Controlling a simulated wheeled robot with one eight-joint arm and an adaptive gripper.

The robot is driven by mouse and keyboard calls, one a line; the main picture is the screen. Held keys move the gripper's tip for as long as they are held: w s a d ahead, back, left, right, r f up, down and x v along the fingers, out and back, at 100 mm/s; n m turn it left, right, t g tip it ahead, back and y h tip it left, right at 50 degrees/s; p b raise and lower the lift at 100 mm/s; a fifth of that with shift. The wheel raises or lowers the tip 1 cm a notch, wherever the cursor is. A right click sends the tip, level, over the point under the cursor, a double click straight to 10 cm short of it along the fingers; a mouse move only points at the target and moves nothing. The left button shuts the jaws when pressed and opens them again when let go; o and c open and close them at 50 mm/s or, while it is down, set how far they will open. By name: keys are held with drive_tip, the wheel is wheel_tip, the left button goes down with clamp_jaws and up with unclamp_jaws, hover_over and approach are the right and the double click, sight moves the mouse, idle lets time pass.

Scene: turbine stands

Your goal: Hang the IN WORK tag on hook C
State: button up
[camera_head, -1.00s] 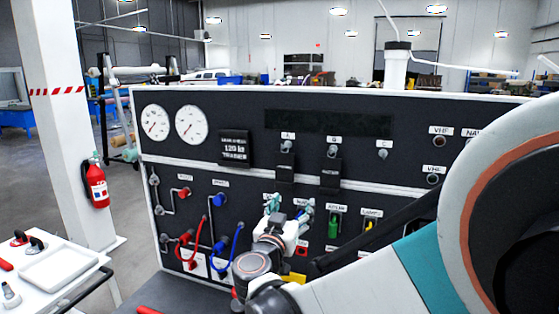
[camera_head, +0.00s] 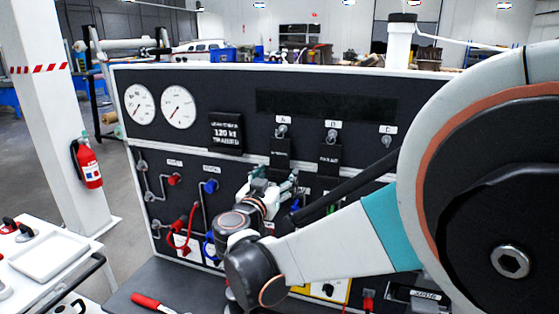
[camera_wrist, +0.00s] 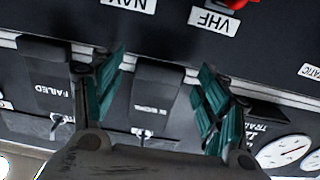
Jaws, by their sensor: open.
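Two dark tags hang side by side on the panel. The one under hook A (camera_head: 282,131) appears to be the IN WORK tag (camera_head: 281,154); its lettering is small and upside down in the wrist view (camera_wrist: 157,100). The FAILED tag (camera_wrist: 45,85) hangs under hook B (camera_head: 332,135). Hook C (camera_head: 386,142) is bare, to the right of both. My gripper (camera_head: 272,186) is just below the IN WORK tag in the head view. In the wrist view its teal fingers (camera_wrist: 160,92) are open, one on each side of that tag, with nothing gripped.
The dark 120 kt placard (camera_head: 226,132) and two round gauges (camera_head: 179,107) are left of the tags. A red-handled tool (camera_head: 148,301) lies on the ledge. My arm hides the panel's right part.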

drive_tip(key=shift+w+d, duration=0.1)
drive_tip(key=shift+w, duration=0.2)
drive_tip(key=shift+w+d, duration=0.25)
drive_tip(key=shift+w, duration=0.35)
drive_tip(key=shift+s+a, duration=0.1)
drive_tip(key=c, duration=1.6)
